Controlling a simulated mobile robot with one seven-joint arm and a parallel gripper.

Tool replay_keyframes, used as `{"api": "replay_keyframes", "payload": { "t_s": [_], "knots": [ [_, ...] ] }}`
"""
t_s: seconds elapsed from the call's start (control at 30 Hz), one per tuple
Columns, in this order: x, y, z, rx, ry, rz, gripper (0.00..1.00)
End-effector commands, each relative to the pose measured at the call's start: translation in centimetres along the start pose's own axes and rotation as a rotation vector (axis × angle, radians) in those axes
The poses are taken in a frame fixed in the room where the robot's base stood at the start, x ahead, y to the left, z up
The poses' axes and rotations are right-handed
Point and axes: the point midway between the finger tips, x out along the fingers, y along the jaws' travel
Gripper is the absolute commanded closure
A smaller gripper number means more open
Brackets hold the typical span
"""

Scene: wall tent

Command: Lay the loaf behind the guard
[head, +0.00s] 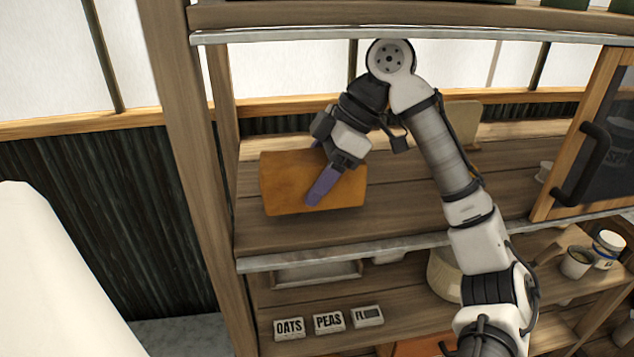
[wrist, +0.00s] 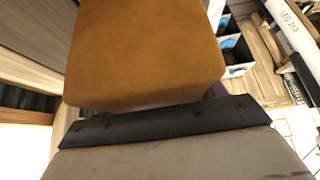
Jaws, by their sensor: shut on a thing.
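The loaf is a brown-orange block (head: 280,188) at the left end of the wooden shelf (head: 420,205), near the left post. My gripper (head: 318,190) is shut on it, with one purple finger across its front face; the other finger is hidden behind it. In the wrist view the loaf (wrist: 145,50) fills the top middle, close to the gripper. I cannot tell whether its underside touches the shelf. A pale metal strip (head: 400,245), likely the guard, runs along the shelf's front edge. The loaf appears behind this strip.
A wooden-framed door with a dark handle (head: 582,165) stands at the right of the shelf. A tan board (head: 462,122) stands at the back. A shelf above limits height. Below are small labelled blocks (head: 328,321), a mug (head: 577,262) and a jar (head: 608,246).

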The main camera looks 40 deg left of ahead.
Motion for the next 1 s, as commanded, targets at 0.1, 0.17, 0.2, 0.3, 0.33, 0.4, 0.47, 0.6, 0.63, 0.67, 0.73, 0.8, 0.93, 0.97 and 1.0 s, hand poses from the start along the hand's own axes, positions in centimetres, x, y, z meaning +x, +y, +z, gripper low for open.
{"api": "replay_keyframes", "payload": {
  "t_s": [0.1,0.17,0.2,0.3,0.33,0.4,0.47,0.6,0.63,0.67,0.73,0.8,0.93,0.97,1.0],
  "knots": [
    [-0.1,1.2,-0.1,0.0,0.002,0.0,0.72],
    [-0.1,1.7,-0.1,-0.001,0.002,0.001,0.72],
    [-0.1,2.1,-0.1,0.0,0.002,0.001,0.72],
    [-0.1,3.0,-0.1,-0.001,0.002,0.0,0.72],
    [0.2,3.1,0.1,-0.001,0.002,0.0,0.72],
    [0.8,3.0,0.5,-0.001,0.002,0.001,0.72],
    [1.1,3.0,0.7,-0.001,0.002,0.001,0.72],
    [1.6,2.9,1.0,-0.002,0.002,0.001,0.72],
    [1.6,2.9,1.0,-0.002,0.002,0.001,0.72],
    [1.7,2.9,1.0,-0.002,0.002,0.001,0.72],
    [1.8,2.9,1.1,-0.002,0.002,0.001,0.72],
    [1.8,2.9,1.1,-0.002,0.001,0.001,0.72],
    [1.8,2.9,1.1,-0.001,0.001,0.001,0.72],
    [1.8,2.9,1.1,-0.001,0.001,0.001,0.72],
    [1.8,2.9,1.1,-0.001,0.001,0.001,0.72]
  ]
}}
